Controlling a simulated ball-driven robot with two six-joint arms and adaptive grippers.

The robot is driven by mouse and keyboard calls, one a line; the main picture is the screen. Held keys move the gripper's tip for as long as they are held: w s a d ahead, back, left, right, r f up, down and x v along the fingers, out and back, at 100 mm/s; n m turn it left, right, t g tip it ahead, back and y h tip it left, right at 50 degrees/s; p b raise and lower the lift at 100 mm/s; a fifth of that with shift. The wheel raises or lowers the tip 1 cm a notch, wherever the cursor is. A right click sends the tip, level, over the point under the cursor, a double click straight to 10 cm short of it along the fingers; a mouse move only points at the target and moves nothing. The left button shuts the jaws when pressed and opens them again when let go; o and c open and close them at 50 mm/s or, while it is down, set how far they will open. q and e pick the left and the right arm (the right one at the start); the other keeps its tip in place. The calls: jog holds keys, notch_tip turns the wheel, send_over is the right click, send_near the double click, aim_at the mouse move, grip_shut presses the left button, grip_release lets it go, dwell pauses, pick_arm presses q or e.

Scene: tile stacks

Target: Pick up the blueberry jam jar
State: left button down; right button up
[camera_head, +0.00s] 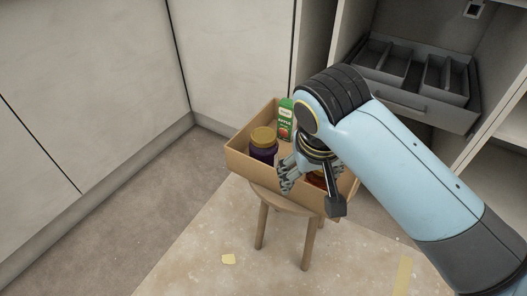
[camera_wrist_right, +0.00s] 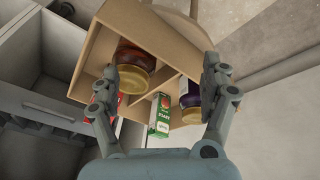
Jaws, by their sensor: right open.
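The blueberry jam jar (camera_head: 263,147), dark purple with a gold lid, stands upright in the left part of a cardboard box (camera_head: 238,163). It also shows in the right wrist view (camera_wrist_right: 189,98), close beside one finger, which may hide part of it. My right gripper (camera_head: 285,177) is over the box, to the right of the jar; it also shows in the right wrist view (camera_wrist_right: 162,75). It is open, with nothing held between its fingers. My left gripper is out of view.
A second, brownish-red jar (camera_wrist_right: 138,68) and a green apple carton (camera_head: 286,120) share the divided box. A red item (camera_wrist_right: 92,111) shows partly. The box rests on a wooden stool (camera_head: 308,243). A grey open drawer (camera_head: 415,103) is at the back right; cabinet fronts stand left.

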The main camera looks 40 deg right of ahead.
aim_at(262, 137)
jog(key=w+m, duration=0.2)
jog(key=w, duration=0.2)
jog(key=w+a+r+m, duration=0.1)
jog(key=w+m, duration=0.1)
jog(key=w, duration=0.3)
jog(key=w+r+m+h, duration=0.1)
jog(key=w+m, duration=0.1)
jog(key=w, duration=0.3)
jog(key=shift+w+a+r, duration=0.2)
jog(key=shift+a+r, duration=0.05)
jog(key=shift+w+f, duration=0.2)
jog(key=b+x, duration=0.2)
jog(key=x, duration=0.2)
jog(key=shift+d+f, duration=0.25)
jog(key=shift+f, duration=0.1)
jog(key=shift+w+d+f+b, duration=0.1)
jog(key=shift+f+b, duration=0.05)
jog(key=shift+b, duration=0.2)
jog(key=b+x, duration=0.3)
jog(key=x, duration=0.2)
jog(key=shift+d, duration=0.1)
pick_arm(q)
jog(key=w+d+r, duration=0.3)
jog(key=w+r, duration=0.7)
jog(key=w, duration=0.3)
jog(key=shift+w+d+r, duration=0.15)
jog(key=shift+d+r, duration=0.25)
